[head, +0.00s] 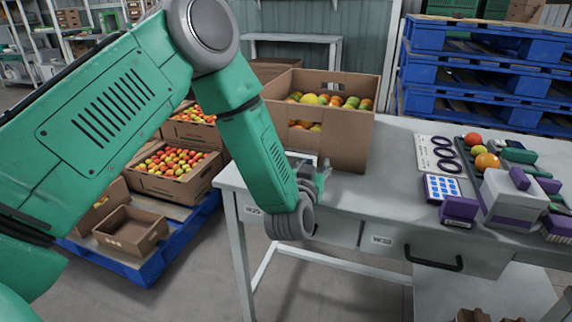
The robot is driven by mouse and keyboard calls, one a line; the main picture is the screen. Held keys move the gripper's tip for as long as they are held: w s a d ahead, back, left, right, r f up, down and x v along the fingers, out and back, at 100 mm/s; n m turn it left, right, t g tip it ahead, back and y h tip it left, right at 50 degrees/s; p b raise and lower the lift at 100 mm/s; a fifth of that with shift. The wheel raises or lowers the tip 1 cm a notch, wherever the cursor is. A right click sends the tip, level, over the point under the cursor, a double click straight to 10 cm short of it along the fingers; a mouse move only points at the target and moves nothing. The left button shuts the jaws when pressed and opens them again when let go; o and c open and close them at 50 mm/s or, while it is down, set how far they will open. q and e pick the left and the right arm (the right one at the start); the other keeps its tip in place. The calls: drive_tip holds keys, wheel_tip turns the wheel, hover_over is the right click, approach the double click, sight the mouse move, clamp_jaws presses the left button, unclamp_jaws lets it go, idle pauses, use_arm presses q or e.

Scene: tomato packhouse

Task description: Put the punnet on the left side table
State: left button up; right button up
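My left gripper (321,170) is over the front left corner of the grey workbench (395,190), just in front of a cardboard box. Its fingers are small and partly hidden by my own wrist, and I cannot tell whether they hold anything. A pale flat patch shows on the bench just behind the gripper; I cannot tell what it is. I cannot make out a punnet. No separate left side table can be identified for certain. My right gripper is not in view.
The open cardboard box (346,140) holds tomatoes. Purple-topped devices, a tray (466,158) with tomatoes and a ring card (437,154) fill the bench's right. Crates of tomatoes stand on a blue pallet (150,274) at left. Blue pallets (480,75) are stacked behind.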

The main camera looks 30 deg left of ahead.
use_arm(q)
clamp_jaws()
drive_tip(key=shift+a, duration=0.2)
